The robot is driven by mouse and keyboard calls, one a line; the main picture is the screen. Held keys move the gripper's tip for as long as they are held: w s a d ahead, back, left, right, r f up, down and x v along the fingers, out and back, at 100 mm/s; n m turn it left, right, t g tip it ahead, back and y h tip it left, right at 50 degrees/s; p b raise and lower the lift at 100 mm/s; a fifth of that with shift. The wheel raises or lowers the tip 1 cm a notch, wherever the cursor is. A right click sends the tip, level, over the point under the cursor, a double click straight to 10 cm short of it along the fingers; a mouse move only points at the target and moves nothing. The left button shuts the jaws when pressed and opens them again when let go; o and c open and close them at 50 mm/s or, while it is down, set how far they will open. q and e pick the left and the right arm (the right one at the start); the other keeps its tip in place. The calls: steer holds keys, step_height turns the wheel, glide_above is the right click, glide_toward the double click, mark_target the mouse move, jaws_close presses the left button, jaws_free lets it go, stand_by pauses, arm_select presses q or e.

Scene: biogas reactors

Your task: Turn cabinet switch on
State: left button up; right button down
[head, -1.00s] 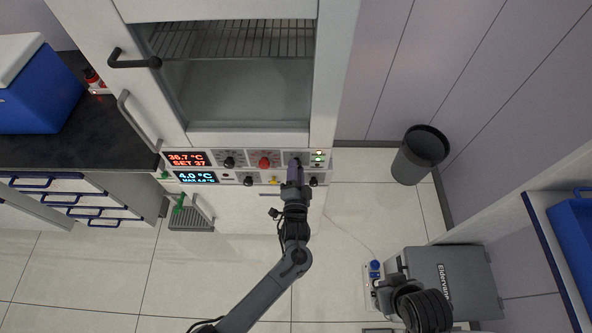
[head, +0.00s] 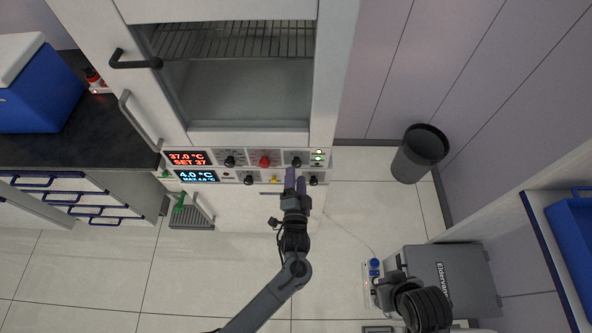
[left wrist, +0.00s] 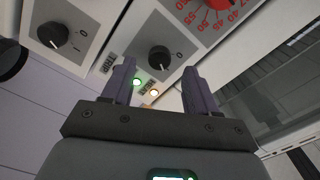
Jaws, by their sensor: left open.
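The white cabinet (head: 335,100) has a control strip (head: 210,153) with a red display reading 37.0 °C and a blue one reading 4.0 °C. On its upper row are a red dial (head: 264,162) and a black knob (head: 296,162). My left gripper (head: 295,176) is open and empty just below that knob. In the left wrist view the black knob (left wrist: 158,58), marked 0 and I, shows between the fingertips, apart from them. A second black knob (left wrist: 53,35) is at upper left. Green (left wrist: 137,83) and amber (left wrist: 154,92) lights glow. My right gripper (head: 384,290) is low right, its jaws unclear.
A grey case (head: 455,275) stands on the floor at lower right, near my right arm. A dark bin (head: 420,155) stands by the wall. A counter with drawers (head: 80,195) and a blue cooler (head: 40,95) are at left. Floor below the cabinet is mostly clear.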

arm_select(q)
steer(key=s, duration=0.7)
steer(key=shift+s+p, duration=0.25)
steer(key=shift+p, duration=0.1)
